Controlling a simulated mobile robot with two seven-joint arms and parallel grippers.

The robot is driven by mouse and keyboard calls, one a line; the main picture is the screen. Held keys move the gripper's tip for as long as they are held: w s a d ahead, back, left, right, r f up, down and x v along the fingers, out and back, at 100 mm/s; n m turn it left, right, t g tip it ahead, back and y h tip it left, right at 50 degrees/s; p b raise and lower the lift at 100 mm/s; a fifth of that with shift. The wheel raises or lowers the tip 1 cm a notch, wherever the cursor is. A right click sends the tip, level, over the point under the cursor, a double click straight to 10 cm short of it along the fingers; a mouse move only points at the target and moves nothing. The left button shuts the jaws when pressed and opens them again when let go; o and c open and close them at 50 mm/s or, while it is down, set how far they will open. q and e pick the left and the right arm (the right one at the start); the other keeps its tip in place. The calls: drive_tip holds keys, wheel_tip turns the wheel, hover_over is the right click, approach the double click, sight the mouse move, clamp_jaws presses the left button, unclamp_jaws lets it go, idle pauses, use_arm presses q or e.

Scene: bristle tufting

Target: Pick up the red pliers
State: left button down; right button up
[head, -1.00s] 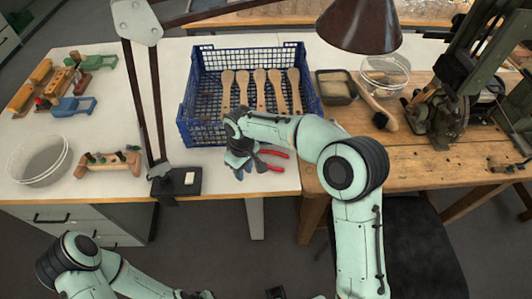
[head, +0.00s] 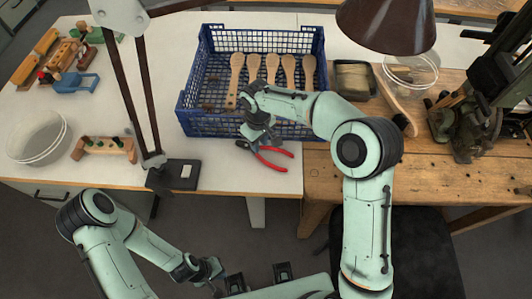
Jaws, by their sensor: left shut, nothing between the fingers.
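The red pliers (head: 273,153) lie on the white table near its front edge, just in front of the blue crate. Their red handles point right and their dark jaws point left. My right gripper (head: 258,136) hangs just above and behind the pliers' head, by the crate's front wall. Its fingers are small and partly hidden, so I cannot tell whether they are open or touch the pliers. My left gripper (head: 214,283) is low at the bottom of the view, in front of the table, shut and empty; it is only partly visible.
The blue crate (head: 190,112) holds several wooden brush handles. A lamp base (head: 172,174) with a slanting arm stands left of the pliers. A clear round dish (head: 38,138) and wooden pieces lie further left. A wooden bench (head: 335,165) with a metal tin (head: 354,80) adjoins on the right.

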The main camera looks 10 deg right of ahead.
sight(259, 156)
wheel_tip(259, 156, down, 8)
drive_tip(key=shift+r, duration=0.2)
drive_tip(key=shift+w+r, duration=0.1)
clamp_jaws()
